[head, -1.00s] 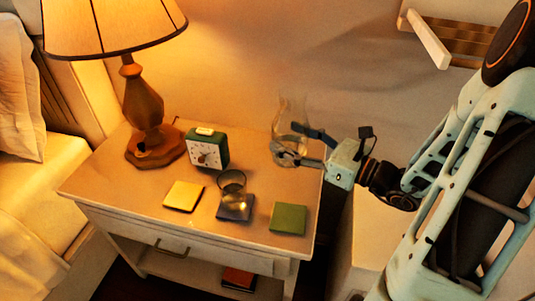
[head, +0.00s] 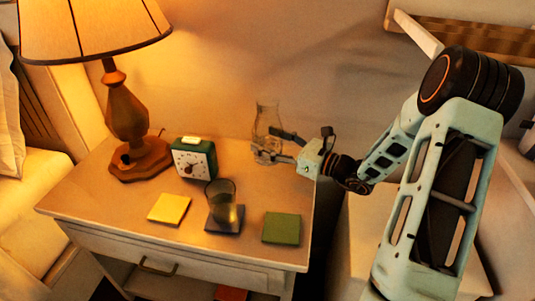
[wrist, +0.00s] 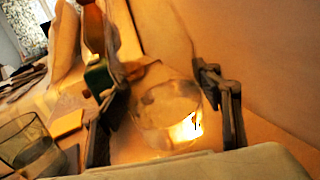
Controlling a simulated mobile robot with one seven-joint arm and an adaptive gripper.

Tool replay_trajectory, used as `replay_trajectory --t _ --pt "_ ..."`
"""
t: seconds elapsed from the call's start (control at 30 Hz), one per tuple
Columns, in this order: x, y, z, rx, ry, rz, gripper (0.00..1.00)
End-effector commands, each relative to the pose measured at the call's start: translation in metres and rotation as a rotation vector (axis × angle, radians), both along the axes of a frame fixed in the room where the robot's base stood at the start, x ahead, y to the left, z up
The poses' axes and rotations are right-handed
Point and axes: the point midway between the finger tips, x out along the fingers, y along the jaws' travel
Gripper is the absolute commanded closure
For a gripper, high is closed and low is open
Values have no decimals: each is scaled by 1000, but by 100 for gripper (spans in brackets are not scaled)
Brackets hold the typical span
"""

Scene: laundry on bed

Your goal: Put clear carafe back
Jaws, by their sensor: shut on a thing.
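The clear carafe (head: 267,120) is upright at the back right of the nightstand, near the wall. My gripper (head: 276,145) reaches in from the right and is shut on the lower part of the carafe. In the wrist view the carafe (wrist: 165,105) sits between my two fingers (wrist: 170,105). I cannot tell whether its base touches the tabletop or is slightly above it.
A bed (head: 30,195) stands at left.

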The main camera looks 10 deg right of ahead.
Motion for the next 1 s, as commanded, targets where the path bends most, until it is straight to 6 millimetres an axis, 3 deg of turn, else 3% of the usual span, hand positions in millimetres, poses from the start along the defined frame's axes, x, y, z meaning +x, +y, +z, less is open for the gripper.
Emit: replay_trajectory --t 0.17,0.4,0.8,0.83,1.0 --pt "7 1 -8 3 -4 2 93" --pt "10 2 -40 3 -3 2 93" --pt "10 1 -44 2 -4 2 93" --pt "9 1 -44 0 0 1 38" --pt "9 1 -44 0 0 1 24"
